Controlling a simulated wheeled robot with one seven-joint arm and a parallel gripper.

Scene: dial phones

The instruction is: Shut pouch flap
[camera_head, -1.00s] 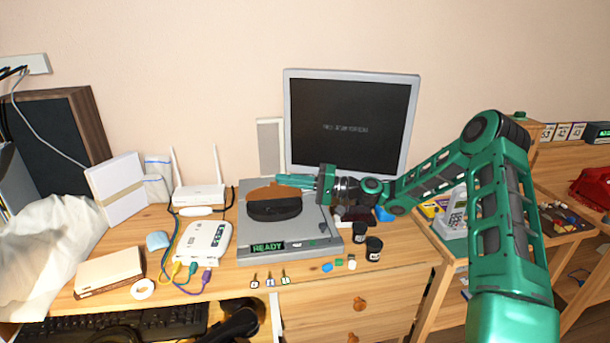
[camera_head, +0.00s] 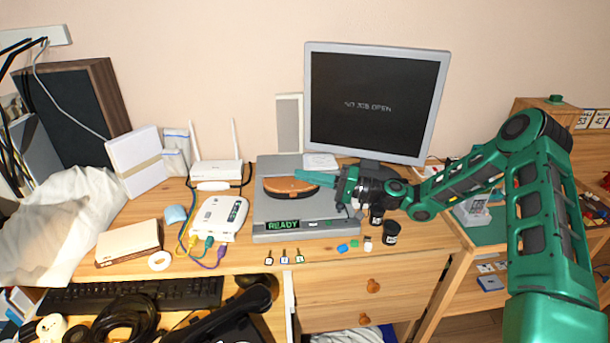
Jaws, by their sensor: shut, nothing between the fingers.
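The pouch (camera_head: 289,194) is a small black case with an orange-brown flap (camera_head: 288,185). It lies on top of the grey flat device (camera_head: 277,226) on the desk. The flap now lies low over the pouch, with a dark rim showing around it. My gripper (camera_head: 298,177) is shut and empty. Its green fingers point left, over the right back part of the flap, and hide some of it. I cannot tell whether the fingertips touch the flap or whether it is fully closed.
The monitor (camera_head: 377,100) stands behind my gripper. Black jars (camera_head: 391,233) stand right of the device, and small keys (camera_head: 284,257) lie in front. A white router (camera_head: 215,174) and a white box with cables (camera_head: 219,217) are to the left.

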